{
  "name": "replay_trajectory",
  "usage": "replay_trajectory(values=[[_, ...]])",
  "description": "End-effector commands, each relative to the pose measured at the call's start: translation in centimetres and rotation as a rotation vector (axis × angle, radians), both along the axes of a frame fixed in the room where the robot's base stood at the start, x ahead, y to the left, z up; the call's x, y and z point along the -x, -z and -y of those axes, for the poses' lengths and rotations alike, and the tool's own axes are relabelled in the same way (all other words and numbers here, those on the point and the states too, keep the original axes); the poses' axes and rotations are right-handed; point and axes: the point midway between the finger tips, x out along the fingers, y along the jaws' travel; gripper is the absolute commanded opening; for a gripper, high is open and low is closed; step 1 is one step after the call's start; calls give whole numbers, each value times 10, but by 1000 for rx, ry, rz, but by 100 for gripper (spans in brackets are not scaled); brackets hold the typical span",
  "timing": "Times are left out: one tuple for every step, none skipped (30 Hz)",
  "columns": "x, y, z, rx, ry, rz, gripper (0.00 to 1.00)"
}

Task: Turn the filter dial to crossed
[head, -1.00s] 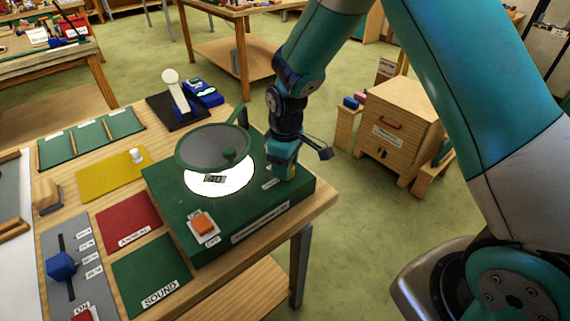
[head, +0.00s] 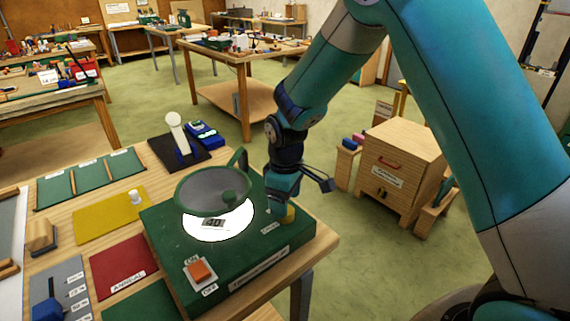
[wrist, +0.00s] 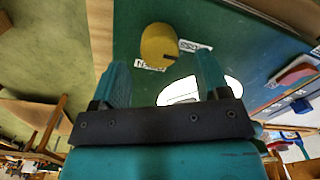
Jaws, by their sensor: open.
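The filter dial is a yellow knob (wrist: 157,44) on the green box (head: 167,246). In the wrist view two small white labels sit beside it, at its right and below it; their text is hard to read. A dark mark shows at the knob's lower right; I cannot tell which label it points to. In the head view the yellow knob (head: 288,214) shows just below my gripper (head: 284,203). My gripper is open and empty. In the wrist view the knob lies beyond the gap between my fingertips (wrist: 161,68), apart from both fingers.
On the box are a round grey filter disc (head: 213,186) over a bright lit circle (head: 235,225) and an orange switch (head: 200,271). A small wooden cabinet (head: 400,170) stands on the floor to the right. Green floor lies open beyond the bench.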

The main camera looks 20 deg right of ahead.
Motion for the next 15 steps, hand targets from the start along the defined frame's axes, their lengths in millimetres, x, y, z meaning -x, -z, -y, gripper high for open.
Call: replay_trajectory(values=[[-2, -11, 0, -2, 0, 8, 69], [-2, -19, 0, -3, 0, 9, 69], [-2, -29, 0, -3, 0, 9, 69], [-2, -37, 0, -2, 0, 8, 69], [-2, -46, 0, -2, 0, 8, 69], [-2, -56, 1, -2, 0, 8, 69], [-2, -64, 1, -2, 0, 8, 69], [-2, -72, 1, -3, 0, 9, 69], [-2, -81, 1, -2, 0, 8, 69], [-2, -89, 1, -2, 0, 8, 69], [-2, -95, 1, -2, 0, 6, 69], [-2, -104, 1, -1, 0, 6, 69], [-2, -110, 1, -1, -1, 6, 69], [-2, -115, 1, -1, -1, 4, 69], [-2, -122, 1, -1, -1, 4, 69]])
